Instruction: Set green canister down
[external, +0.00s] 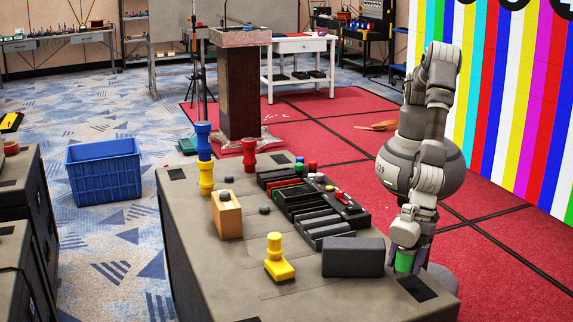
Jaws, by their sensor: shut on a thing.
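The green canister (404,262) shows between the fingers of my gripper (405,257) at the right end of the grey case-like table (310,295). My gripper points down and is shut on the canister. The canister is low, close to the table top near a dark recessed slot; I cannot tell whether its bottom touches the surface. The fingers hide part of its sides.
A dark grey block (353,257) stands just left of the canister. A black tray with compartments (310,213), a yellow piece (278,258), a wooden block (227,215) and stacked blue and yellow pieces (205,160) occupy the table. The front middle is clear.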

